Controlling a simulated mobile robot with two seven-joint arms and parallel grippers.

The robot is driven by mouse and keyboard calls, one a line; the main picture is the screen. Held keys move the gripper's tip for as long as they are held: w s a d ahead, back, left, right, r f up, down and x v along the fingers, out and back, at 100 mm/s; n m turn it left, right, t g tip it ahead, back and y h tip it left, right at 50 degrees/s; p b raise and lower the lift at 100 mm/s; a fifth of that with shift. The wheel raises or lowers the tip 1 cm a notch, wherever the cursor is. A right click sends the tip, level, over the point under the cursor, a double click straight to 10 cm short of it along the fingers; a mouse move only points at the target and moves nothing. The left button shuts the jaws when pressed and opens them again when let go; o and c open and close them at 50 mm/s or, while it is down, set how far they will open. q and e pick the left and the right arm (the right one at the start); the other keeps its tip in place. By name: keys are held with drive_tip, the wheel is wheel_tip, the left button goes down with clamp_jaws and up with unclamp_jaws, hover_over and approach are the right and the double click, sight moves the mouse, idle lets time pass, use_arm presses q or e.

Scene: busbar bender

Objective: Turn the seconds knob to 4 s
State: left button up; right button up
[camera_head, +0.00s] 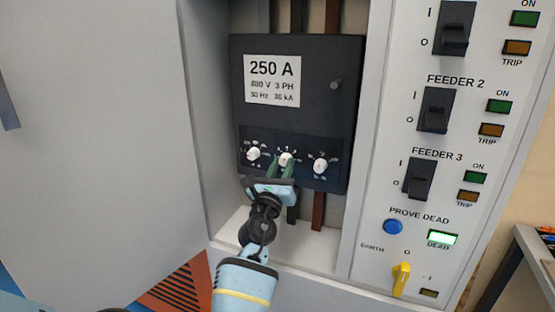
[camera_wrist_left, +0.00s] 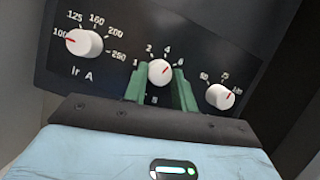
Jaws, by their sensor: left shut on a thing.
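The seconds knob (camera_wrist_left: 160,72) is the white middle one of three on the dark breaker panel, with an "s" below it. In the left wrist view its scale shows 1, 2, 4 and a last figure too small to read surely. Its red mark points up and right, past the 4 toward that last figure. It also shows in the head view (camera_head: 286,158). My left gripper (camera_head: 281,170) comes from below, its green fingers shut on the sides of this knob. The fingers also show in the left wrist view (camera_wrist_left: 158,92). My right gripper is not in view.
The Ir knob (camera_wrist_left: 84,43) stands to the left, its mark at 100. Another white knob (camera_wrist_left: 220,96) stands close to the right. A grey switch panel (camera_head: 385,190) with feeder switches and a yellow earth handle (camera_head: 401,280) is at the right.

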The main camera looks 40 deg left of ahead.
use_arm(q)
drive_tip(key=shift+d+r+n+g+y+p, duration=0.1)
drive_tip(key=shift+r+n+g+y+p, duration=0.15)
drive_tip(key=shift+n, duration=0.35)
drive_tip(key=shift+r+n+g+y+p, duration=0.1)
drive_tip(key=shift+n+y+p, duration=0.2)
drive_tip(key=shift+n, duration=0.3)
drive_tip(key=shift+f+n+g+y+p, duration=0.1)
drive_tip(key=shift+n+g+y+p, duration=0.3)
drive_tip(key=shift+n, duration=0.6)
drive_tip(key=shift+f+n+y+p, duration=0.2)
drive_tip(key=shift+n+y+p, duration=0.25)
drive_tip(key=shift+n, duration=0.65)
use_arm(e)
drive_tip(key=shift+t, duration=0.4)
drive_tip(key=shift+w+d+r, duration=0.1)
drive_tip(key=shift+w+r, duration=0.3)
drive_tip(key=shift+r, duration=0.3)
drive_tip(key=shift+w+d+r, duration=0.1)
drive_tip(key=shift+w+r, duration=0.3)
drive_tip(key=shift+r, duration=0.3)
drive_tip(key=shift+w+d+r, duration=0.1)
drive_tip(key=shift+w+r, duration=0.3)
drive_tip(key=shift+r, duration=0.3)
use_arm(q)
drive_tip(key=shift+g, duration=0.25)
drive_tip(key=o, duration=1)
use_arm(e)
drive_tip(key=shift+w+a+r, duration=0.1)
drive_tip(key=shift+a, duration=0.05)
